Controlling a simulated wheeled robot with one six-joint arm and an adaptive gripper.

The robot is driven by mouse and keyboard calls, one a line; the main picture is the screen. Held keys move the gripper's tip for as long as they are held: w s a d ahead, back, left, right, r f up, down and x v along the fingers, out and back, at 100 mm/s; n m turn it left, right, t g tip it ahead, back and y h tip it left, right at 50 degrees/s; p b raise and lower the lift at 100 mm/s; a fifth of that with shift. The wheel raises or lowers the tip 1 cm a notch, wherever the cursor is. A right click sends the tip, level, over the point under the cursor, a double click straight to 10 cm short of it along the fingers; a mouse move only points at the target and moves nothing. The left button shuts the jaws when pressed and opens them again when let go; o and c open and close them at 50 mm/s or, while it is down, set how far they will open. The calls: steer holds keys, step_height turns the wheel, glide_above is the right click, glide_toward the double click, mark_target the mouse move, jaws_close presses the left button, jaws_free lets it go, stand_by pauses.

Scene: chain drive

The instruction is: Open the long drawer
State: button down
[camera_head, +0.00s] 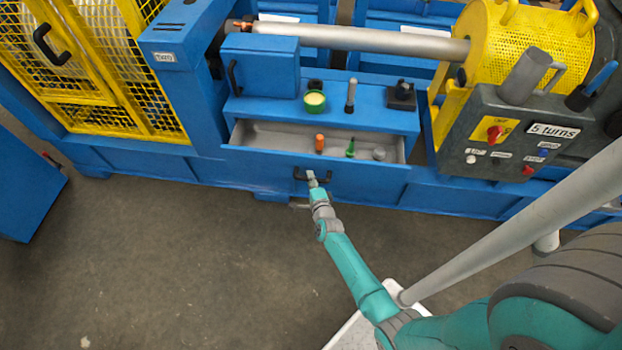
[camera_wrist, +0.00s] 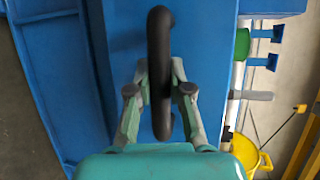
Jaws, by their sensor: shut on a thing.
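The long drawer (camera_head: 245,165) is blue with a grey inside and stands partly open in the blue machine's front. In the head view it holds an orange item (camera_head: 319,143), a green item (camera_head: 350,150) and a small grey round item (camera_head: 379,154). My gripper (camera_head: 311,175) is at the drawer's front. In the wrist view my gripper (camera_wrist: 159,82) is shut on the black handle (camera_wrist: 160,35), with one finger on each side of the bar. In the head view the gripper hides the middle of the handle.
Above the drawer, a blue ledge (camera_head: 260,108) carries a green-and-yellow cup (camera_head: 314,102), an upright grey pin and a dark block. A smaller blue box (camera_head: 262,75) with a black handle is at upper left. A control panel (camera_head: 530,135) stands at right. The floor in front (camera_head: 190,250) is clear.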

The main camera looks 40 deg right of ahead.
steer(key=shift+s+a, duration=0.1)
steer(key=c, duration=1)
jaws_free()
steer(key=shift+c, duration=0.2)
steer(key=v, duration=1.2)
